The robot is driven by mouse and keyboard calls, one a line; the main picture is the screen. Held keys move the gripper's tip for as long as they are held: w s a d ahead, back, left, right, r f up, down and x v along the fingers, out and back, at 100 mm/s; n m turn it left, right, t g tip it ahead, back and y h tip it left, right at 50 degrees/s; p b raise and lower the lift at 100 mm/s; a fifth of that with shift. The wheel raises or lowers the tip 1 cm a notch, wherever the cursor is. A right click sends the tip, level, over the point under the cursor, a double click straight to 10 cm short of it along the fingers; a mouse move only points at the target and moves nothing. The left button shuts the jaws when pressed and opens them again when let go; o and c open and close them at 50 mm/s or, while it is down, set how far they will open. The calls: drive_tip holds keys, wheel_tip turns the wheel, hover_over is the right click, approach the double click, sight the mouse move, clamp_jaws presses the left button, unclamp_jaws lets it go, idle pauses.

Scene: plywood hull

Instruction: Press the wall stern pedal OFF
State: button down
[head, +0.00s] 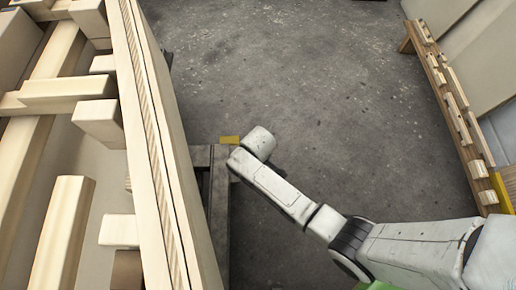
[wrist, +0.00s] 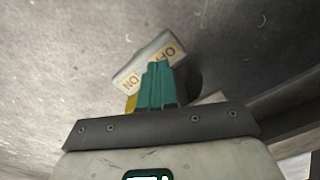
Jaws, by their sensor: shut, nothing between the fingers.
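The stern pedal (wrist: 139,61) is a pale rocker with yellow-edged labels, in the upper middle of the wrist view. Its OFF label (wrist: 171,51) is at the upper right and its ON label (wrist: 130,80) at the lower left. My gripper (wrist: 158,66) has teal fingers, shut and empty. The fingertips overlap the pedal in the picture, at the lower edge of the OFF label, and hide part of its middle. I cannot tell whether they touch it. In the head view the fingers and the pedal are hidden behind the end of my arm.
A yellow piece (head: 230,139) shows beside my arm's end, by a dark metal frame (head: 219,215). The plywood hull (head: 150,130) fills the left. A wooden rack (head: 455,105) stands along the right wall. The grey floor (head: 300,70) between is clear.

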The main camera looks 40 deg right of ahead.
wheel_tip(320, 180, up, 5)
drive_tip(key=p, duration=0.4)
drive_tip(key=shift+f+p, duration=0.1)
drive_tip(key=shift+p, duration=0.3)
drive_tip(key=s+d+r+m+t, duration=0.1)
drive_tip(key=s+d+r+m, duration=0.25)
drive_tip(key=s+r, duration=0.5)
drive_tip(key=s+d+r+m, duration=0.2)
drive_tip(key=s+d+r, duration=0.2)
drive_tip(key=s+r, duration=0.5)
wheel_tip(320, 180, up, 34)
drive_tip(key=w+p, duration=0.1)
drive_tip(key=p, duration=3.1)
drive_tip(key=shift+d, duration=0.15)
drive_tip(key=shift+f, duration=0.2)
